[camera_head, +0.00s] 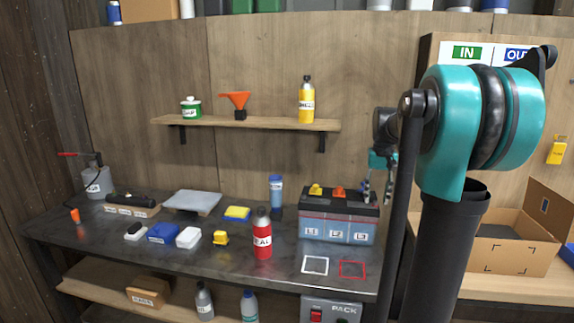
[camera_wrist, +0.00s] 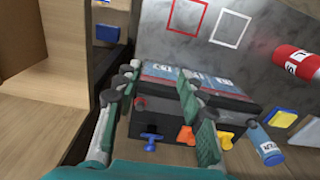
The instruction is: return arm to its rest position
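My gripper (camera_head: 378,185) hangs above the right end of the dark workbench, partly hidden behind my arm in the head view. The battery (camera_wrist: 160,122) lies behind and between the fingers in the wrist view, where a blue cap (camera_wrist: 151,137) also shows.
A red bottle (camera_head: 262,240) stands left of the battery. White (camera_head: 315,265) and red (camera_head: 352,269) outlined squares are bare. A wall shelf (camera_head: 250,123) holds a yellow bottle (camera_head: 306,105). An open carton (camera_head: 510,248) stands on the right-hand wooden counter.

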